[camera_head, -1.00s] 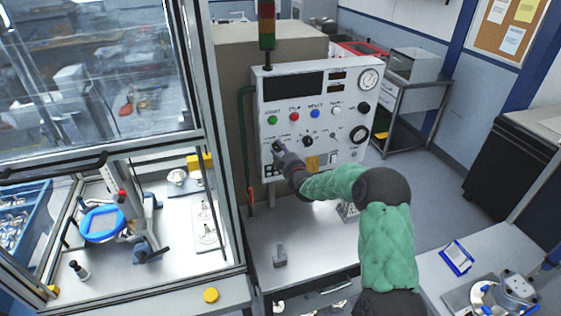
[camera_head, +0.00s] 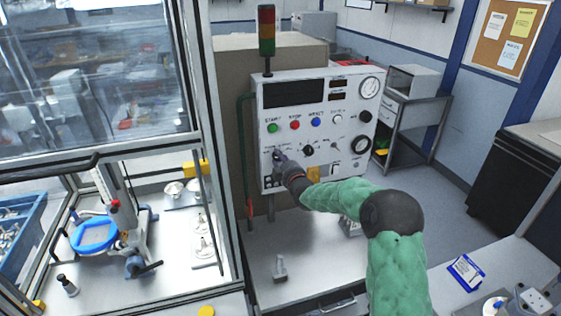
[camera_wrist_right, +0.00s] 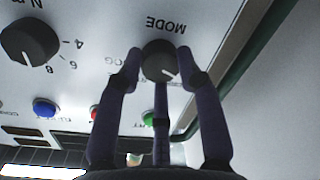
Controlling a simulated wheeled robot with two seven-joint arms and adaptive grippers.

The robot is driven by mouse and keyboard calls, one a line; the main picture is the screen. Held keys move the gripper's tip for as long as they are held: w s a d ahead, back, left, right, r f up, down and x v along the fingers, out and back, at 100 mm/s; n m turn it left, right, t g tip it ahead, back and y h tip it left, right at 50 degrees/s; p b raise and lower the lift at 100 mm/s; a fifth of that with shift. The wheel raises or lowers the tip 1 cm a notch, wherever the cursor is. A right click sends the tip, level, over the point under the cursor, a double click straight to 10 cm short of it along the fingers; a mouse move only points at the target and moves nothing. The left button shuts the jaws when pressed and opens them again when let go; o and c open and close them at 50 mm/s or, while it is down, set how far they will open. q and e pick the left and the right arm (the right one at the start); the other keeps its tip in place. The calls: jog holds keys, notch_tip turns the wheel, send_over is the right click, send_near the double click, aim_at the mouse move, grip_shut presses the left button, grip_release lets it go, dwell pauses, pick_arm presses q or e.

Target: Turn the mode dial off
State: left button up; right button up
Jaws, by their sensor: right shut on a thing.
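The mode dial (camera_wrist_right: 161,62) is a round black knob with a pale pointer line, under the printed word MODE, which appears upside down in the right wrist view. My right gripper (camera_wrist_right: 162,68) is shut on the dial, its dark fingers around the knob's sides. In the head view, my right gripper (camera_head: 281,160) is at the lower left of the control panel (camera_head: 318,92) and hides most of the dial. My left gripper is not in view.
The panel has a green button (camera_head: 272,128), a red button (camera_head: 295,125), a blue button (camera_head: 316,122), another black knob (camera_head: 308,150) and a gauge (camera_head: 370,87). A signal tower (camera_head: 266,30) stands above. A glazed enclosure is at the left.

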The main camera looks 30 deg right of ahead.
jog(key=shift+f, duration=0.2)
jog(key=o, duration=1.1)
jog(key=shift+r, duration=0.1)
jog(key=shift+o, duration=0.2)
jog(key=shift+s, duration=0.1)
jog(key=s+a, duration=0.2)
jog(key=s, duration=0.9)
jog(key=shift+s+r, duration=0.3)
jog(key=shift+a, duration=0.1)
